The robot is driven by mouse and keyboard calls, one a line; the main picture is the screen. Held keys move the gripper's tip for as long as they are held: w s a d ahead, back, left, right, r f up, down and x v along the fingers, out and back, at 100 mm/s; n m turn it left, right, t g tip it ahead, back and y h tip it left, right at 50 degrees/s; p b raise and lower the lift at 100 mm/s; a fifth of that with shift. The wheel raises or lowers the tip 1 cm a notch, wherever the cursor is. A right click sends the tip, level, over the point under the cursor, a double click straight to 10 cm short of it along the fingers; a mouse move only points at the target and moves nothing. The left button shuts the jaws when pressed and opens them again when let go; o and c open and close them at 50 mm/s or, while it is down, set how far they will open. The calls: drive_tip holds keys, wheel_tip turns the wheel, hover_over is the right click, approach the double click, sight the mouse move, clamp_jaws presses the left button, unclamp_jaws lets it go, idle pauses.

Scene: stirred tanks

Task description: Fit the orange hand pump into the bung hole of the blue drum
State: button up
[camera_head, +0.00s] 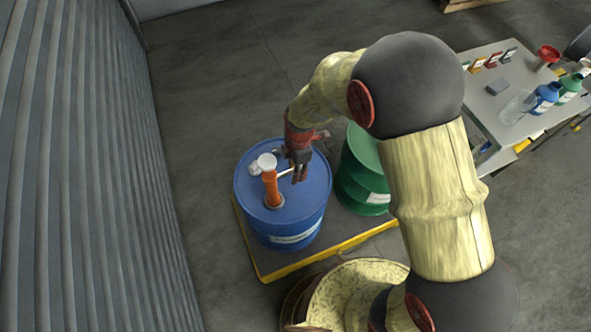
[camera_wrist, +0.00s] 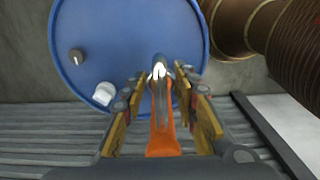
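The blue drum (camera_head: 305,205) stands upright in the head view, and its lid (camera_wrist: 125,35) fills the upper part of the wrist view. The orange hand pump (camera_head: 270,188) stands roughly upright on the lid, with a pale top and a thin side spout. Its foot meets a grey ring on the lid, which hides the bung hole. My gripper (camera_head: 300,177) is beside the pump's upper part, at the spout side. In the wrist view, my gripper (camera_wrist: 163,122) is open, with the pump (camera_wrist: 163,143) between its fingers and gaps at both sides.
A white cap (camera_wrist: 103,94) and a small grey plug (camera_wrist: 76,56) are on the lid. A green drum (camera_head: 362,175) stands close at the right on the same yellow-edged pallet (camera_head: 262,262). A ribbed wall (camera_head: 85,170) is at the left. A table (camera_head: 480,105) holds bottles.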

drive_tip(key=shift+o, duration=0.2)
wheel_tip(320, 180, up, 12)
drive_tip(key=shift+w+d, duration=0.2)
drive_tip(key=shift+d, duration=0.1)
idle(0.3)
idle(0.5)
